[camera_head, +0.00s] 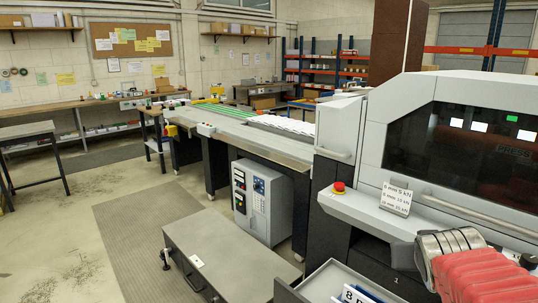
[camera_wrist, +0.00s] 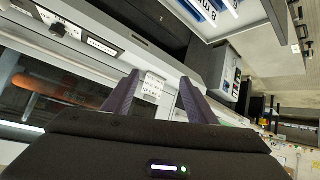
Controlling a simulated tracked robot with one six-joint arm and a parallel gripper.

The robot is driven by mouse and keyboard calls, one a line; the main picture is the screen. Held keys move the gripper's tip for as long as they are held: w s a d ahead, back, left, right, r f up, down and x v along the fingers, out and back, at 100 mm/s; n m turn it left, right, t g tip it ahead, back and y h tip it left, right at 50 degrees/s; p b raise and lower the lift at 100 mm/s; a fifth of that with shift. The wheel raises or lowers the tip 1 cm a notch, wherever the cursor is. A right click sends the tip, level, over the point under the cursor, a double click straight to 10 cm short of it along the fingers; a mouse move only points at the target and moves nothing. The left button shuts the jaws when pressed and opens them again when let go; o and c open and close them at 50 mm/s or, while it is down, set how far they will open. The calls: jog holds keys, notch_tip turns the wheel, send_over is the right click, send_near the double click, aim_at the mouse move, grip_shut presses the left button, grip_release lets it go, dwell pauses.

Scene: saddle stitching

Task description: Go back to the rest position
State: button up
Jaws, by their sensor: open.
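My gripper (camera_wrist: 160,80) shows in the wrist view with its two dark purple fingers spread apart and nothing between them. A small white placard (camera_wrist: 152,88) appears beyond the gap between the fingers. In the head view, my arm with its red sleeve is at the lower right, in front of the big grey machine (camera_head: 377,140); the gripper itself cannot be made out there. The same placard, with lines of mm and kN values, is on the machine's front ledge in the head view (camera_head: 397,198).
An open drawer (camera_head: 322,282) holding blue-and-white labelled items is low beside my arm. A red stop button (camera_head: 339,187) sits on the machine's ledge. A grey cabinet (camera_head: 225,255) and a control box (camera_head: 262,200) stand to the left. Floor with a mat (camera_head: 145,235) is clear farther left.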

jog(key=s+a+f+n+g+y, duration=0.1)
jog(key=s+a+f+y, duration=0.1)
jog(key=s+a, duration=0.6)
jog(key=s+a+f+n+g+y, duration=0.1)
jog(key=s+a+f+g+y, duration=0.1)
jog(key=s+a+f, duration=0.2)
jog(key=s+a, duration=0.3)
jog(key=a, duration=0.3)
jog(key=shift+s+f+n+g+y, duration=0.3)
jog(key=shift+s+f+n+y, duration=0.05)
jog(key=shift+f+n+y, duration=0.05)
jog(key=shift+c, duration=0.6)
